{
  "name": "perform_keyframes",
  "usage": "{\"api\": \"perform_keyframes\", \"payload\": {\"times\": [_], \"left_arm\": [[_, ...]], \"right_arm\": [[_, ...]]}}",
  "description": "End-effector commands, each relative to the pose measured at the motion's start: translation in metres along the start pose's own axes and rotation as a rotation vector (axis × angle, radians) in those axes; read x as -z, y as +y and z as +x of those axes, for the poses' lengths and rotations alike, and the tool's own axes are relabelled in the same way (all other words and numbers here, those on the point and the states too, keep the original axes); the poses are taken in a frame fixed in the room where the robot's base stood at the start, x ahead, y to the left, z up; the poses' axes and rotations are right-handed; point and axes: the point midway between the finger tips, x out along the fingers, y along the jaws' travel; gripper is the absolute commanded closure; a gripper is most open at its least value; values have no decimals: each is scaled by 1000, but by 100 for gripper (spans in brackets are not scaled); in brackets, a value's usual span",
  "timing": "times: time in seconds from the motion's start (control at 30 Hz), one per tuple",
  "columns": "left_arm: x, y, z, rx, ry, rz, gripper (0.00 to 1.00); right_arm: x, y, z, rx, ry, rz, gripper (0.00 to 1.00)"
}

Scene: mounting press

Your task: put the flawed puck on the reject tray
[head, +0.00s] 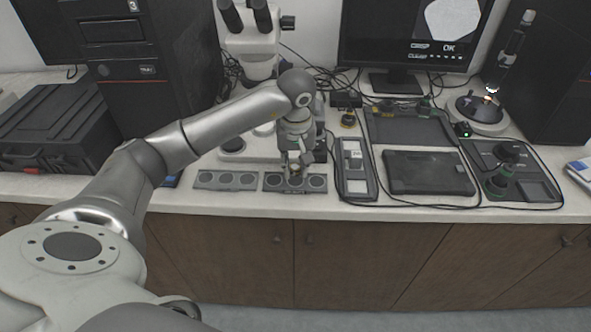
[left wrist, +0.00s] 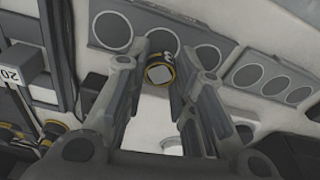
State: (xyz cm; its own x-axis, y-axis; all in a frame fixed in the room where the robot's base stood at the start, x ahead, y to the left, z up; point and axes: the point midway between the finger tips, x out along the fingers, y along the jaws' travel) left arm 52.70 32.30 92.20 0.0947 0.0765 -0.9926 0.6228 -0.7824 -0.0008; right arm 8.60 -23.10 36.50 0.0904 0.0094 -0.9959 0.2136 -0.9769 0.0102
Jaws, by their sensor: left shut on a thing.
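My left gripper (head: 295,171) is low over a grey tray with round recesses (head: 272,190), near the bench's front edge. In the left wrist view, the left gripper (left wrist: 163,72) is shut on a round puck (left wrist: 159,74), dark with a yellow band and a pale square face. The tray also shows behind the puck in that view (left wrist: 140,22). I cannot tell whether the puck touches the tray. A second similar tray (head: 203,186) lies just to the left, its recesses looking empty. No label shows which one is the reject tray. My right gripper is out of view.
A narrow grey device (head: 356,187) stands just right of the tray, with a flat dark panel (head: 427,172) farther right. A microscope (head: 252,45) and a monitor (head: 405,65) stand behind. Cables cross the bench. A black case (head: 60,120) sits at the left.

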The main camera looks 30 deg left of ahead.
Motion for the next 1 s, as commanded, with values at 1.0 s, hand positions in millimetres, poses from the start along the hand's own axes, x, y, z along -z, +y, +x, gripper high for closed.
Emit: {"api": "perform_keyframes", "payload": {"times": [1.0], "left_arm": [[-5,1,31,1,-1,0,54]], "right_arm": [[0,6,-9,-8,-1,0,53]]}}
